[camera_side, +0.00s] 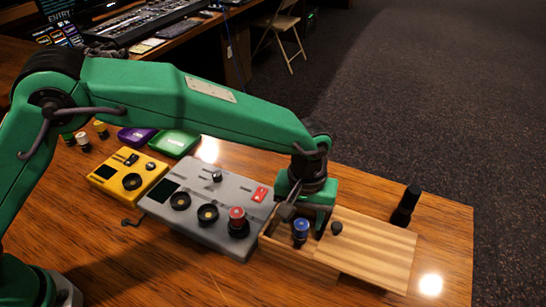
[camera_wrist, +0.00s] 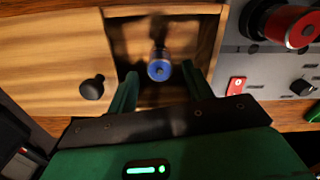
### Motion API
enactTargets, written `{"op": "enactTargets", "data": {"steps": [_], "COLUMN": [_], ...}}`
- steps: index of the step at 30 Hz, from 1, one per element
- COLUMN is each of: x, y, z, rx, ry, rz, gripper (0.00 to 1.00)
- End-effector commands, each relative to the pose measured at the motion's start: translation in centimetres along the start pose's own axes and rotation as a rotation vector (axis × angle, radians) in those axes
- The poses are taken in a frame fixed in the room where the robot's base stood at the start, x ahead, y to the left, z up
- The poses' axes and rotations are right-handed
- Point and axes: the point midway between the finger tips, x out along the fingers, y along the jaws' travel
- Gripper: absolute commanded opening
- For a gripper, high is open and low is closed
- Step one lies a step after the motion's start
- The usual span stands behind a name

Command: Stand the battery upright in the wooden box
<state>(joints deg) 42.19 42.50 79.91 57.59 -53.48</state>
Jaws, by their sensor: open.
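The battery (camera_side: 301,231), dark with a blue end, is in the open part of the wooden box (camera_side: 290,262). It looks roughly upright in the side view, blue end up; its foot is hidden by the box wall. In the wrist view the blue end of the battery (camera_wrist: 159,71) faces me inside the box opening. My gripper (camera_side: 304,219) is low over the opening, fingers apart on either side of the battery. The wrist view shows a gap beside each finger of my gripper (camera_wrist: 160,78), so nothing is gripped.
The box's wooden lid (camera_side: 372,250) with a black knob (camera_side: 337,228) covers its right part. A grey mixer (camera_side: 190,215) with a red-topped knob (camera_side: 237,214) stands close left. A black cylinder (camera_side: 405,206) stands behind the lid. A yellow device (camera_side: 128,177) is farther left.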

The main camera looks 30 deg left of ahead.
Motion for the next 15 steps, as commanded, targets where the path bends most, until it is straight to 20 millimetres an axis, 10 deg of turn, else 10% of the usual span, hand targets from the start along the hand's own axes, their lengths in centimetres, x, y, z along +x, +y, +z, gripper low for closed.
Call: {"op": "enactTargets", "data": {"steps": [15], "x": [-7.5], "y": [0.0], "z": [0.0], "rx": [0.000], "ry": [0.001], "rz": [0.001], "gripper": [0.51]}}
